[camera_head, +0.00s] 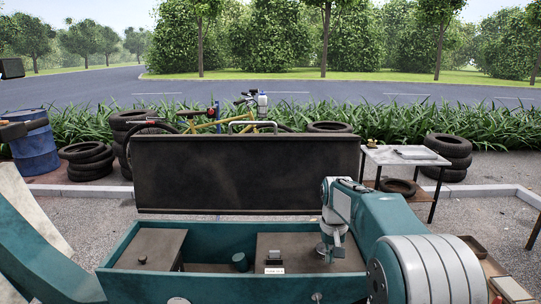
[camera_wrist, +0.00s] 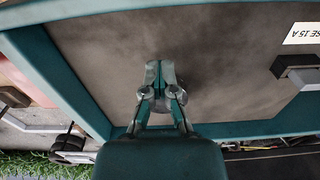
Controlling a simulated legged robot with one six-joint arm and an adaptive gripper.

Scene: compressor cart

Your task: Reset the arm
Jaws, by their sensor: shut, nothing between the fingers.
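My gripper (camera_head: 333,252) hangs at the end of my teal arm over the right part of the open teal compressor cart (camera_head: 215,232). In the wrist view my gripper (camera_wrist: 161,75) has its fingertips together, with nothing held between them. The fingers point at a brown panel (camera_wrist: 225,60) inside the teal frame; whether they touch it I cannot tell. The same brown panel (camera_head: 296,245) shows in the head view, with a dark handle (camera_head: 274,255) and a white label (camera_head: 274,271). The label (camera_wrist: 303,33) reads partly "SE 15 A" in the wrist view.
The cart's dark lid (camera_head: 245,174) stands raised behind the box. A brown cover (camera_head: 155,246) with a knob is at left. A small table (camera_head: 403,156), stacked tyres (camera_head: 449,157), a blue barrel (camera_head: 35,152) and a yellow bicycle (camera_head: 235,122) stand beyond.

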